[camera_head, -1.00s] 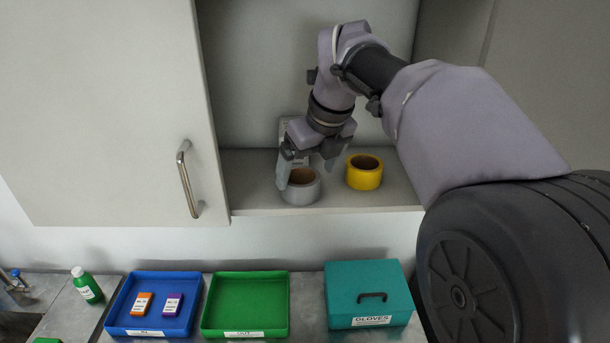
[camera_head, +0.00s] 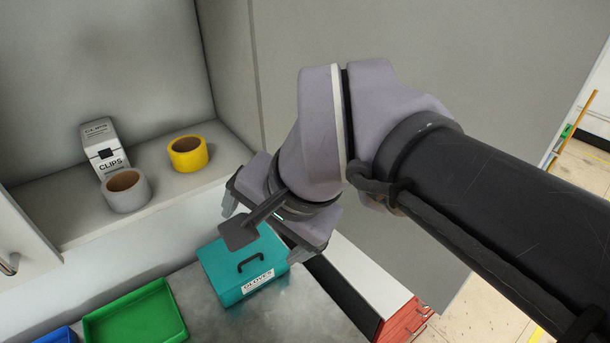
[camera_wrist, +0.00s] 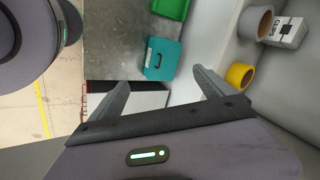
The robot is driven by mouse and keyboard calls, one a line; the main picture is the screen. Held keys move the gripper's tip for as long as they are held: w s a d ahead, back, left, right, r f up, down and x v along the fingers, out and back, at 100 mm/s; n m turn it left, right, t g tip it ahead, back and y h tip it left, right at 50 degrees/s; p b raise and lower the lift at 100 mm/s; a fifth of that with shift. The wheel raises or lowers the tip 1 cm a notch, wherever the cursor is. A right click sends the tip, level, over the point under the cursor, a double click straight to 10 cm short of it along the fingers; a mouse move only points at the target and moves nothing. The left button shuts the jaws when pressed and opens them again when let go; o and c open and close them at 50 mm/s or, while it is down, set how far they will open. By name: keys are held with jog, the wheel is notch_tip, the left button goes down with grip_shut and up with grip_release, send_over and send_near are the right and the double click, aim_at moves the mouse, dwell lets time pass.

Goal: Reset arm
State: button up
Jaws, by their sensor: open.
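My gripper (camera_head: 265,228) is in the air to the right of the open cabinet, in front of the teal gloves box in the head view. In the wrist view my gripper (camera_wrist: 165,88) has its two fingers wide apart, with nothing between them at close range. The gray tape roll (camera_head: 125,190) and the yellow tape roll (camera_head: 188,153) stand on the cabinet shelf, apart from the gripper. They also show at the right of the wrist view, the gray roll (camera_wrist: 255,22) above the yellow roll (camera_wrist: 239,76).
A white clips box (camera_head: 104,147) stands behind the gray roll on the shelf (camera_head: 75,222). The teal gloves box (camera_head: 228,275) and a green tray (camera_head: 135,318) sit on the counter (camera_head: 205,318). A red drawer unit (camera_head: 398,320) stands at right. Cabinet panels flank the shelf.

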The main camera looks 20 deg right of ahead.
jog(key=s+d+f+n, duration=0.2)
jog(key=s+f+n, duration=0.3)
jog(key=f, duration=0.2)
jog(key=shift+s+f+t, duration=0.2)
jog(key=shift+s+t, duration=0.1)
jog(key=shift+s, duration=0.05)
